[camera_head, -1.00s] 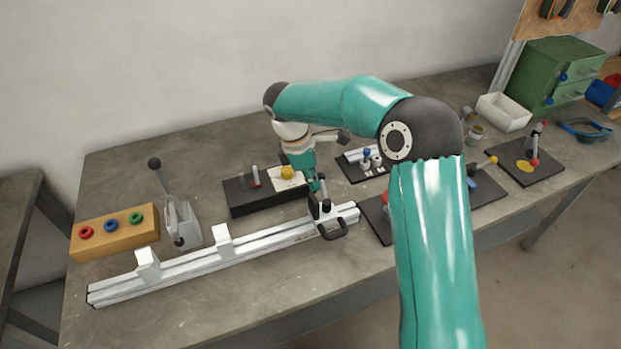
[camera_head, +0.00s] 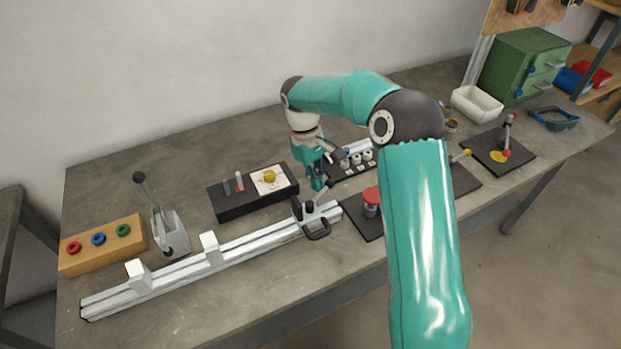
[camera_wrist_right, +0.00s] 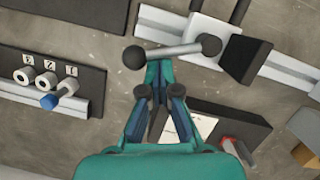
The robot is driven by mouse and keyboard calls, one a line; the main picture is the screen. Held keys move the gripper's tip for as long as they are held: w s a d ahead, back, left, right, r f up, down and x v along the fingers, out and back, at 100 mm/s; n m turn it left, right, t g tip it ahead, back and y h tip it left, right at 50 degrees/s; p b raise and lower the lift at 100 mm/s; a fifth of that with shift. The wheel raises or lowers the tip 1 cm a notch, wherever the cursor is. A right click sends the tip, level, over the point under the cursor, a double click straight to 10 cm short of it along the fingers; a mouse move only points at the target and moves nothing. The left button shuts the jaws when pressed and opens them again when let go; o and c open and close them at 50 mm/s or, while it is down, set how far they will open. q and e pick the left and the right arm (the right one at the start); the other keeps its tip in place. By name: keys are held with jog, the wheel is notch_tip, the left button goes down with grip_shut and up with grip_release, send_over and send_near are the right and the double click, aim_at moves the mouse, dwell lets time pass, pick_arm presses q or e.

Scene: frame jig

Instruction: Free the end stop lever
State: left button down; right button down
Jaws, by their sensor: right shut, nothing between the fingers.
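The end stop (camera_head: 314,228) is a dark clamp at the right end of the pale slotted rail (camera_head: 240,249). Its lever (camera_head: 322,193) is a short metal bar. In the right wrist view the lever (camera_wrist_right: 172,51) has a black ball at each end and lies across the picture just beyond my fingertips. My right gripper (camera_head: 318,184) points down just behind the end stop. In the wrist view its teal fingers (camera_wrist_right: 160,72) are together and empty, close to the lever; I cannot tell whether they touch it. My left gripper is not in view.
A black box with a yellow knob (camera_head: 270,176) stands behind the rail. A board with numbered parts (camera_head: 352,168) and a red button (camera_head: 371,195) lie right of the gripper. A toggle clamp (camera_head: 170,232) and wooden button block (camera_head: 103,246) stand left.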

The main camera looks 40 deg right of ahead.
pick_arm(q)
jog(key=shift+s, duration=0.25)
pick_arm(e)
jog(key=s+m, duration=0.2)
jog(key=m, duration=0.1)
jog(key=shift+d+y, duration=0.35)
jog(key=shift+y, duration=0.05)
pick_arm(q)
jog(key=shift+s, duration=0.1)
pick_arm(e)
jog(key=shift+s, duration=0.1)
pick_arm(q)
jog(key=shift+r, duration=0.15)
pick_arm(e)
jog(key=shift+d, duration=0.1)
